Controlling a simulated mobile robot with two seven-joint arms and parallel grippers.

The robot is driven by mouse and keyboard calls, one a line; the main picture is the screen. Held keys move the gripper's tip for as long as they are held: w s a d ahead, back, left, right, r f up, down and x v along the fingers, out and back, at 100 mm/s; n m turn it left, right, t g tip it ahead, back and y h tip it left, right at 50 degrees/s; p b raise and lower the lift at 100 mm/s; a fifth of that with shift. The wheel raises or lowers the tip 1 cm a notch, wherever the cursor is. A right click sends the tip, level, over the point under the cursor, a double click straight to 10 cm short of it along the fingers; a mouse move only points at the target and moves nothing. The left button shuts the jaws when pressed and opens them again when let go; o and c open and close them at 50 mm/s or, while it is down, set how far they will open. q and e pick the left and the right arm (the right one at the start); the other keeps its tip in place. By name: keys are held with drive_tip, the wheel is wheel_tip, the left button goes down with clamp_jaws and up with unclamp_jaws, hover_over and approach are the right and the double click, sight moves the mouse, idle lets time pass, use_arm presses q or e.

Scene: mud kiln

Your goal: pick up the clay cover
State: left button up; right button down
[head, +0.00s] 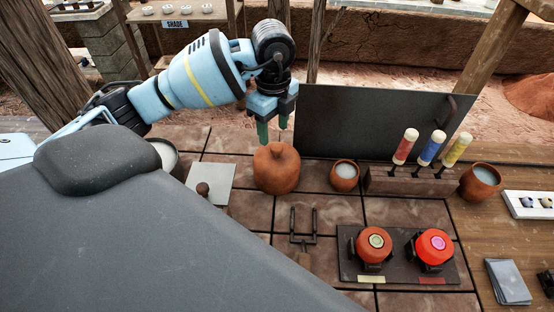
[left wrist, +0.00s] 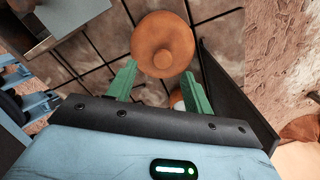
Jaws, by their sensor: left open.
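The clay cover (head: 276,168) is a round orange-brown dome with a small knob on top. It sits upright on the brown tiled bench top. In the left wrist view the cover (left wrist: 163,42) shows from above, just beyond the fingertips. My left gripper (head: 273,127) points down with its green fingers apart, above and slightly behind the cover's knob. It is empty, and the fingers look clear of the cover. In the left wrist view the open left gripper (left wrist: 158,72) has a finger to either side below the cover. I do not see my right gripper.
A dark upright panel (head: 370,120) stands close behind the cover. A small clay cup (head: 344,177) is to its right, a pale square plate (head: 213,180) to its left. A two-pronged tool (head: 303,228) and a dark base with two orange-red pots (head: 357,280) are nearer.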

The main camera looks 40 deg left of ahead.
sight(277, 147)
use_arm(q)
drive_tip(key=shift+w+d+f, duration=0.15)
drive_tip(key=shift+f, duration=1.2)
drive_tip(key=shift+w+d+f, duration=0.1)
drive_tip(key=shift+d+f, duration=0.05)
drive_tip(key=shift+f, duration=1.2)
clamp_jaws()
